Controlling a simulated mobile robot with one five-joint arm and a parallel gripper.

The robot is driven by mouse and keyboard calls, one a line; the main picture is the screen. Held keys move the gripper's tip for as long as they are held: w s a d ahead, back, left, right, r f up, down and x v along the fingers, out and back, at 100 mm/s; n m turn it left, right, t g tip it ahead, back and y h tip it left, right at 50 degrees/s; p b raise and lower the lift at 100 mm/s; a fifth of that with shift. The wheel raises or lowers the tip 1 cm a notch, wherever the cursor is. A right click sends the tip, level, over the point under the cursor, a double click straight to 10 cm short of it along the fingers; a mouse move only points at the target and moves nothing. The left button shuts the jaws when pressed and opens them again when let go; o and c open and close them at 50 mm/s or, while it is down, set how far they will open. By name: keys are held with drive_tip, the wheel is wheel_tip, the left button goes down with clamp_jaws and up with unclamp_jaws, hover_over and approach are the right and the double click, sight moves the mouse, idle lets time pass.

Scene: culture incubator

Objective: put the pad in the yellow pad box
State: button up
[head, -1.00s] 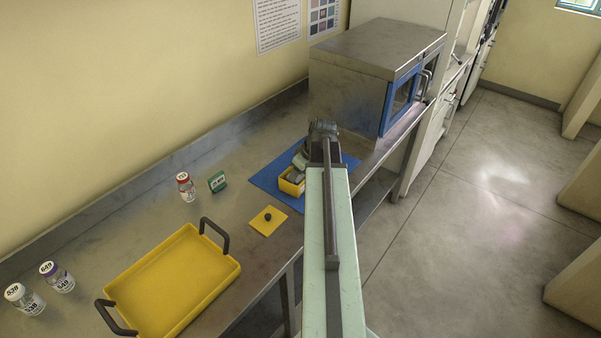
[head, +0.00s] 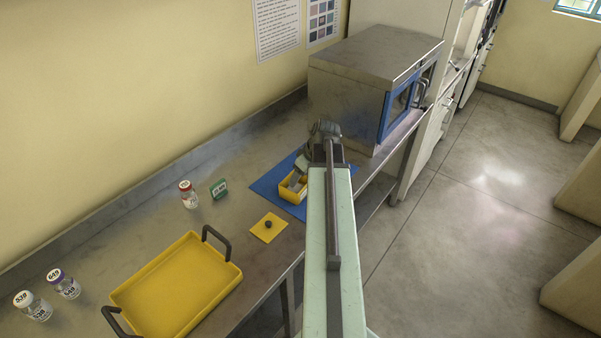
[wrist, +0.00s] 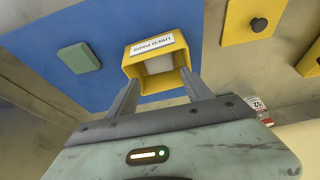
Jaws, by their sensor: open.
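The yellow pad box (wrist: 134,68), labelled "USED PADS", stands on the blue mat; in the head view the box (head: 293,199) is partly behind my arm. It is open at the top, and a pale grey-white patch shows inside; I cannot tell whether that is a pad or the box's inner floor. A grey-green pad-like block (wrist: 78,58) lies on the mat beside the box in the wrist view; my arm hides that spot in the head view. My gripper (wrist: 160,78) is open, its fingertips apart at the box's near rim, with nothing visibly held between them.
A yellow square lid with a dark knob (head: 267,228) lies on the steel bench near the blue mat (head: 265,184). An incubator (head: 365,75) stands behind.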

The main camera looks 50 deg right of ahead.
drive_tip(key=p+v, duration=0.6)
drive_tip(key=v, duration=0.2)
drive_tip(key=shift+r, duration=0.35)
drive_tip(key=shift+s, duration=0.15)
drive_tip(key=w+a+f+g, duration=0.1)
drive_tip(key=w+a, duration=0.4)
drive_tip(key=a, duration=0.6)
drive_tip(key=w+a+g, duration=0.1)
drive_tip(key=w+a, duration=0.3)
drive_tip(key=a, duration=0.6)
drive_tip(key=a+m+g, duration=0.1)
drive_tip(key=a+g, duration=0.1)
drive_tip(key=a, duration=2.1)
drive_tip(key=shift+s+f+g, duration=0.25)
drive_tip(key=shift+f+g, duration=0.05)
drive_tip(key=shift+f, duration=0.1)
drive_tip(key=shift+a, duration=0.1)
